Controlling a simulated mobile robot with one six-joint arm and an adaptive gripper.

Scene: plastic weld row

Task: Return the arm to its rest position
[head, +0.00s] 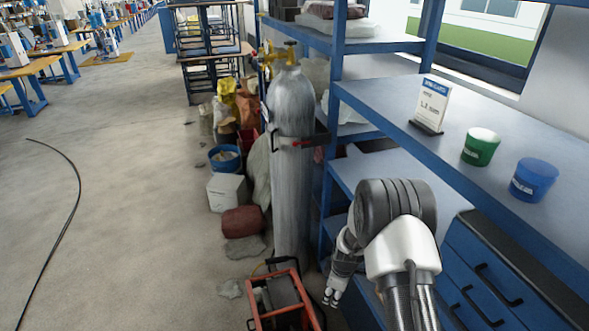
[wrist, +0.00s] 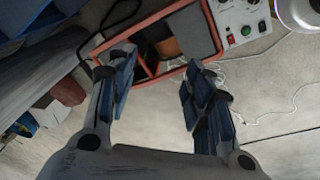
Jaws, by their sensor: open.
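My arm is bent at the lower right of the head view, in front of the blue shelving. My gripper (head: 331,298) hangs low there, left of the arm's large dark joint and just right of the gas cylinder's foot. In the wrist view my gripper (wrist: 158,88) shows its two fingers wide apart, open, with nothing between them. An orange-framed machine (wrist: 146,68) lies beyond the fingertips in that view. The same machine (head: 283,298) stands on the floor left of the gripper in the head view.
A grey gas cylinder (head: 292,160) stands upright beside the blue shelf (head: 385,105). The shelf holds a small sign (head: 431,105), a green tub (head: 480,147) and a blue tub (head: 534,180). Blue drawers (head: 490,275) are at right. The concrete floor (head: 130,200) at left is mostly clear, with a black cable.

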